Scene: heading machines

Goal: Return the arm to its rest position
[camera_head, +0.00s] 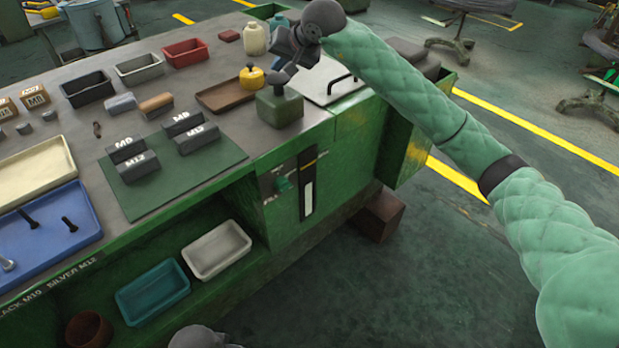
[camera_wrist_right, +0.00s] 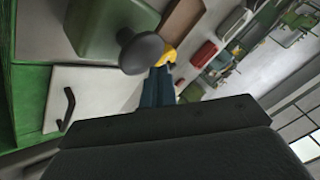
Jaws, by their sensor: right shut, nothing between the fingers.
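My right arm, in a padded mint-green sleeve, reaches in from the right over the bench in the head view. My right gripper (camera_head: 281,77) points down, shut and empty, just above and behind a green block with a dark round knob (camera_head: 279,108). In the right wrist view the closed dark fingers (camera_wrist_right: 158,88) show beside the knob of that block (camera_wrist_right: 105,28), with a yellow piece (camera_wrist_right: 170,54) beyond their tips. I cannot tell whether the fingers touch the block. My left gripper does not show; only a grey rounded part is at the bottom edge of the head view.
The green bench holds a brown tray (camera_head: 226,95), a yellow knobbed piece (camera_head: 252,77), a pale plate with a black handle (camera_head: 325,80), several bins, and a green mat (camera_head: 172,180) with dark labelled blocks. Open floor (camera_head: 480,260) lies right of the bench, beneath my arm.

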